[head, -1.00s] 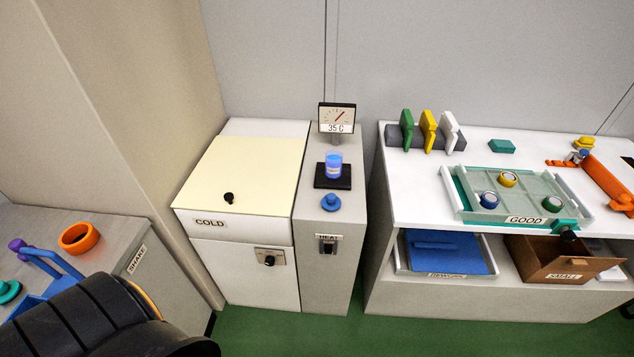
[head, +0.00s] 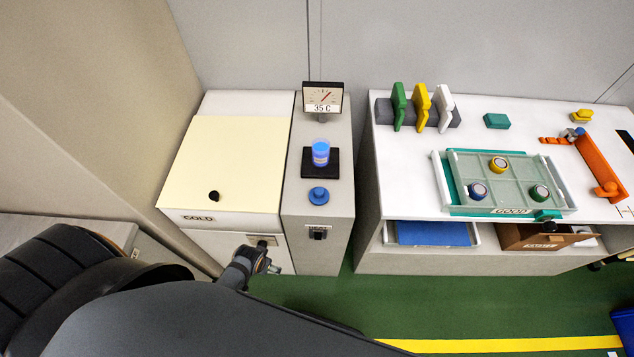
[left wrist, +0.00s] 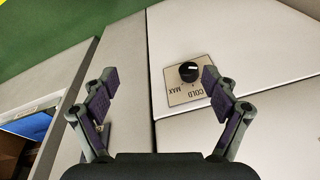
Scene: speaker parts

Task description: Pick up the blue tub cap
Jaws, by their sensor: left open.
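The blue tub cap (head: 318,196) lies on the grey HEAT counter, in front of the black heating plate (head: 306,172). A blue tub (head: 320,152) stands upright on that plate. My left gripper (head: 268,259) is in front of the COLD cabinet, below and left of the cap in the head view, and apart from it. In the left wrist view my left gripper (left wrist: 158,78) is open and empty, with the cabinet front between its fingers. The cap does not show in the left wrist view. My right gripper is not in view.
The COLD cabinet (head: 228,160) has a black lid knob and a front dial (left wrist: 188,72). A temperature gauge (head: 322,98) reading 35 C stands behind the tub. At right, a white table holds a GOOD tray (head: 510,211) and coloured parts. Green floor lies in front.

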